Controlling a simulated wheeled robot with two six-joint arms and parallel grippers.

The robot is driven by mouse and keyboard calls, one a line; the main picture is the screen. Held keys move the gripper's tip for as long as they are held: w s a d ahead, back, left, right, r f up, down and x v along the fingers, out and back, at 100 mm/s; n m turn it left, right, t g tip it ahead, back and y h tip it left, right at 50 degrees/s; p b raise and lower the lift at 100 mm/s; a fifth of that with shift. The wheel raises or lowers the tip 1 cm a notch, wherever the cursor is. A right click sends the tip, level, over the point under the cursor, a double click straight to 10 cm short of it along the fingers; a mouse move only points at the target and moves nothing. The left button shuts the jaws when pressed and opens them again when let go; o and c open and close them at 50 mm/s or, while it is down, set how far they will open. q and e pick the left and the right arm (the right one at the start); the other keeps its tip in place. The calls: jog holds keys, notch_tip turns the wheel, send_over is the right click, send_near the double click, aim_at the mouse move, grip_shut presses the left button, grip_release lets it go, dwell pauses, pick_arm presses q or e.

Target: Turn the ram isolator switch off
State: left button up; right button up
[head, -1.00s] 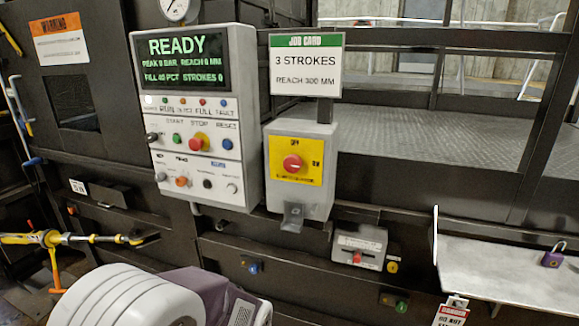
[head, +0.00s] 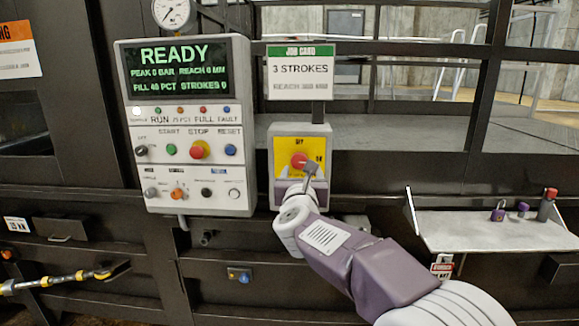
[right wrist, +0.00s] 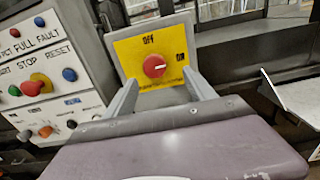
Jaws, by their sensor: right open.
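The isolator switch is a red round knob (head: 299,160) on a yellow plate (head: 284,172) fixed to a grey box. In the right wrist view the knob (right wrist: 154,66) shows a pale mark pointing right, toward "ON"; "OFF" is printed above it. My right gripper (head: 301,182) is just in front of the box, partly covering the plate's lower part in the head view. In the right wrist view its two fingers (right wrist: 160,77) are apart, one on each side below the knob, with nothing between them. Contact with the box cannot be told. My left gripper is not in view.
The control panel (head: 190,125) stands close left of the switch box, its screen reading READY. A job card (head: 300,72) is above the box. A metal shelf (head: 490,235) with a purple padlock (head: 498,211) is at right. A yellow tool (head: 60,280) sticks out at lower left.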

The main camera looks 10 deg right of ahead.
aim_at(299, 160)
jog(key=w+p, duration=0.1)
jog(key=w, duration=0.1)
jog(key=w+r+p, duration=0.1)
jog(key=w, duration=0.1)
jog(key=x, duration=0.1)
jog(key=p+x, duration=0.1)
jog(key=x, duration=0.2)
jog(key=shift+w+d+f, duration=0.15)
jog(key=shift+f, duration=0.2)
jog(key=shift+d, duration=0.1)
jog(key=shift+a, duration=0.25)
jog(key=shift+a+r, duration=0.1)
jog(key=c, duration=1.3)
